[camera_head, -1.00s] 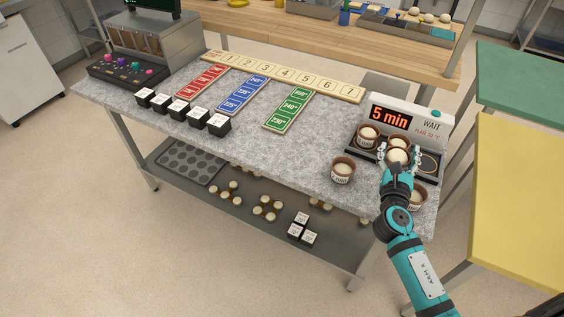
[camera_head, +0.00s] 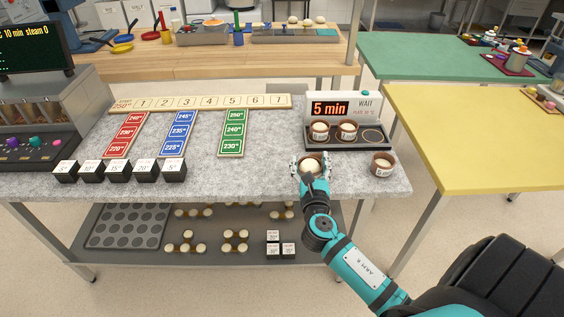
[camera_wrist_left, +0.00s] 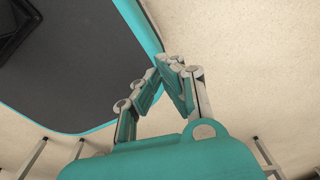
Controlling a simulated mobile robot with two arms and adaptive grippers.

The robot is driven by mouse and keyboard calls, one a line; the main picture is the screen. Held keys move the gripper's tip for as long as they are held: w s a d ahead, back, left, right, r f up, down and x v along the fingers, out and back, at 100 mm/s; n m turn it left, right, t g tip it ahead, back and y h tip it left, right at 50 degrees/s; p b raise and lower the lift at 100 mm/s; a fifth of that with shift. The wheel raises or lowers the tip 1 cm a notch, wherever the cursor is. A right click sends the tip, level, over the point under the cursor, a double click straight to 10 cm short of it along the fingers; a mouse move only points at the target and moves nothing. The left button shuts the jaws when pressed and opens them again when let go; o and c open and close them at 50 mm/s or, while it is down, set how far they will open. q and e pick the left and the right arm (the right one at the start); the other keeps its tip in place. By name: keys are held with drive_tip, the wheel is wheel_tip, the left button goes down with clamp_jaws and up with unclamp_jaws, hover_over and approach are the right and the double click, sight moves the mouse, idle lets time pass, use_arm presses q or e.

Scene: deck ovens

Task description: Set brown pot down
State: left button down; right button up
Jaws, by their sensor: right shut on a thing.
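A brown pot (camera_head: 311,159) with pale dough in it is between the fingers of my right gripper (camera_head: 311,167), at the front left of the timer plate. The gripper is shut on it, and the fingers hide its sides. I cannot tell whether its base touches the counter. Two similar brown pots, a left one (camera_head: 320,130) and a middle one (camera_head: 348,130), stand on the dark plate (camera_head: 345,146); its right-hand ring is empty. Another brown pot (camera_head: 382,164) stands on the counter at the right. My left gripper (camera_wrist_left: 163,68) shows in the left wrist view, its fingertips together and empty.
The timer box (camera_head: 345,105) behind the plate reads "5 min" and "WAIT". The grey counter (camera_head: 270,165) is clear left of my right gripper. A yellow table (camera_head: 480,140) stands at the right.

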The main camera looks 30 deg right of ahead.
drive_tip(key=w, duration=0.2)
drive_tip(key=w+a, duration=0.1)
drive_tip(key=w, duration=0.2)
drive_tip(key=w+a, duration=0.1)
drive_tip(key=w, duration=0.2)
drive_tip(key=shift+a+f, duration=0.15)
drive_tip(key=shift+f, duration=0.15)
drive_tip(key=shift+w, duration=0.4)
drive_tip(key=shift+w+a+f, duration=0.1)
drive_tip(key=shift+w+f, duration=0.05)
drive_tip(key=shift+f, duration=0.1)
wheel_tip(320, 180, down, 3)
drive_tip(key=shift+f+b, duration=0.15)
drive_tip(key=shift+b, duration=0.45)
use_arm(q)
drive_tip(key=shift+w+a+f, duration=0.25)
drive_tip(key=shift+a+f, duration=0.3)
drive_tip(key=shift+a, duration=0.2)
drive_tip(key=shift+d, duration=0.1)
use_arm(e)
drive_tip(key=shift+f, duration=0.15)
use_arm(q)
drive_tip(key=shift+d+f, duration=0.1)
drive_tip(key=shift+d, duration=0.05)
use_arm(e)
drive_tip(key=o, duration=1.2)
